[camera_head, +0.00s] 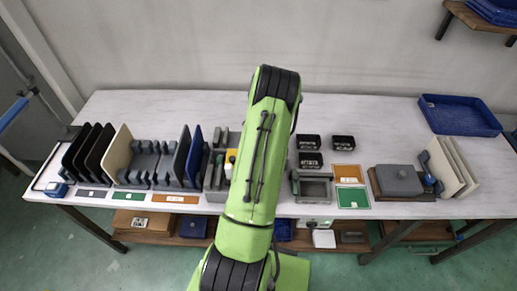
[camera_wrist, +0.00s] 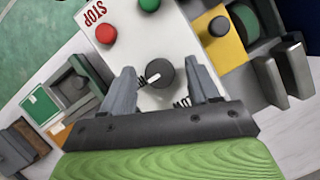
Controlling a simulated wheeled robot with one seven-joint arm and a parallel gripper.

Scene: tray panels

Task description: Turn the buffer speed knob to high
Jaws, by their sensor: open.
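A dark round knob (camera_wrist: 160,74) with a white pointer sits on a white control panel (camera_wrist: 183,38) in the wrist view. The pointer is turned toward the left of the picture, by a partly hidden dark label. Another dark label lies below the knob to the right. My gripper (camera_wrist: 160,80) is open, with one grey finger on each side of the knob and a visible gap around it. I cannot tell how far the fingertips reach down beside it. In the head view my green arm hides the panel and knob.
A red button (camera_wrist: 105,34) beside "STOP" and a green button (camera_wrist: 149,4) share the panel. A yellow box with a black button (camera_wrist: 219,27) is to the right. Grey racks (camera_head: 155,163) stand left on the table; black blocks (camera_head: 310,160) and a blue tray (camera_head: 460,115) lie right.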

